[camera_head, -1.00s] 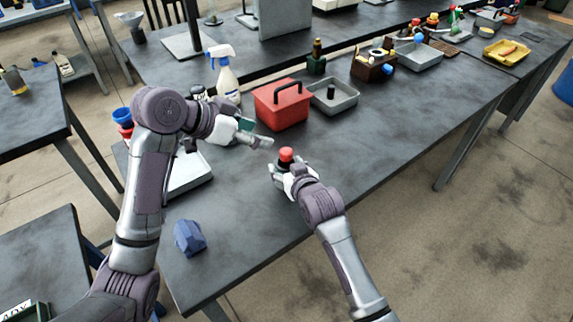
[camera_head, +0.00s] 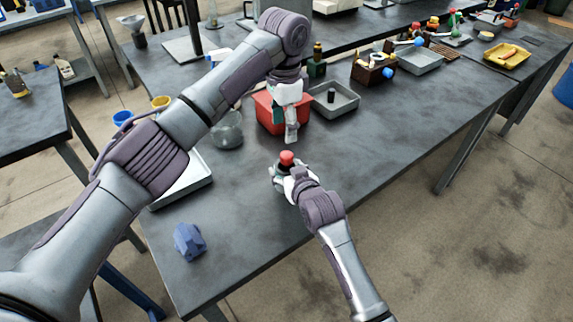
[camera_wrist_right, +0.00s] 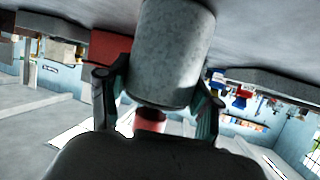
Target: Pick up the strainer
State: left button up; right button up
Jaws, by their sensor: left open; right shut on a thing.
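I cannot pick out a strainer for certain in either view. My right gripper (camera_head: 287,173) is shut on a grey cylinder with a red top (camera_head: 286,158), near the table's front edge. In the right wrist view the grey body of this cylinder (camera_wrist_right: 172,60) fills the space between the fingers (camera_wrist_right: 155,95). My left gripper (camera_head: 291,134) is open and points down in front of the red toolbox (camera_head: 266,111), a little beyond the right gripper. My left arm hides part of the table behind it.
A grey tray (camera_head: 345,106) stands right of the toolbox, a wooden caddy (camera_head: 368,72) beyond it. A rounded glass vessel (camera_head: 228,132) and a white tray (camera_head: 190,187) are on the left. A blue faceted object (camera_head: 189,240) lies at front left. The table's right front is clear.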

aim_at(286, 154)
pick_arm(q)
jog(key=f, duration=0.9)
jog(key=shift+d+f, duration=0.2)
jog(key=shift+f, duration=0.2)
grip_shut()
notch_tip(286, 154, up, 10)
pick_arm(e)
jog(key=o, duration=1.5)
